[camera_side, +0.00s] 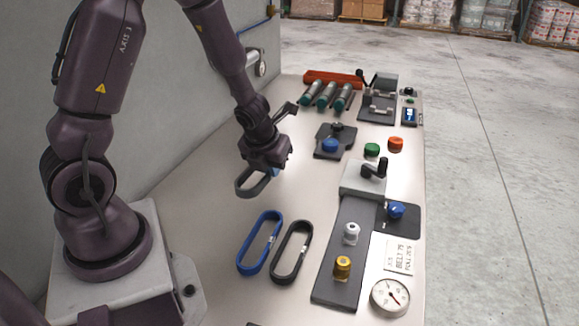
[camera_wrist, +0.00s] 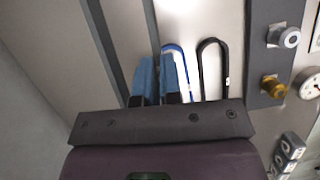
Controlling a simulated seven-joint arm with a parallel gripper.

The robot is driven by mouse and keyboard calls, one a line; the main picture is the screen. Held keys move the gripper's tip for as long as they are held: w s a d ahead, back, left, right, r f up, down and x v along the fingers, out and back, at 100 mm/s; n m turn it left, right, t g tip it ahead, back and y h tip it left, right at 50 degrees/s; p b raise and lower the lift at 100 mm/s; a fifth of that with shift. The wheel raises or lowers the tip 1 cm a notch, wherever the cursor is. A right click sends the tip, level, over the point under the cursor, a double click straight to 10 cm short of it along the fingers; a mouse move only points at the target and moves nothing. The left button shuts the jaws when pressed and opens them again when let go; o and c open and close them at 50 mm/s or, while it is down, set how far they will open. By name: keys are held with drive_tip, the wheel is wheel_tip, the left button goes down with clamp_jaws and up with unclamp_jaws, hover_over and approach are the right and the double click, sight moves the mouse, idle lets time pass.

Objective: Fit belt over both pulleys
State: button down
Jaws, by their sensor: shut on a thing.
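My gripper (camera_side: 275,170) is shut on a dark grey belt (camera_side: 250,190) and holds it above the left part of the table. The held belt is a long loop; its two strands (camera_wrist: 100,40) run past the blue fingers (camera_wrist: 160,75) in the wrist view. A silver-white pulley (camera_side: 351,231) and a brass pulley (camera_side: 342,265) stand on a long dark plate (camera_side: 350,206), right of and nearer the camera than my gripper. Both pulleys also show at the right of the wrist view, the silver one (camera_wrist: 281,36) above the brass one (camera_wrist: 272,86). No belt is around them.
A blue belt (camera_side: 250,257) and a black belt (camera_side: 280,263) lie between my gripper and the plate. A crank block (camera_side: 365,179), blue knob (camera_side: 396,211), label card (camera_side: 401,256) and dial gauge (camera_side: 390,297) surround the pulleys. Green-ended rollers (camera_side: 325,96) lie farther back.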

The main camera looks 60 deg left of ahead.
drive_tip(key=shift+s+d+r, duration=0.25)
drive_tip(key=shift+s, duration=0.3)
drive_tip(key=shift+s+d+r, duration=0.15)
drive_tip(key=shift+s+d, duration=0.05)
drive_tip(key=shift+d, duration=0.1)
drive_tip(key=d+r+m+h, duration=0.1)
drive_tip(key=d+r+m, duration=0.1)
drive_tip(key=d, duration=1.4)
drive_tip(key=n+y, duration=0.1)
drive_tip(key=n, duration=0.2)
hover_over(359, 253)
drive_tip(key=s, duration=0.2)
drive_tip(key=f, duration=0.9)
drive_tip(key=shift+d+f, duration=0.1)
drive_tip(key=shift+d, duration=0.2)
drive_tip(key=shift+w+f, duration=0.5)
drive_tip(key=shift+d+f, duration=0.1)
drive_tip(key=shift+f, duration=1.45)
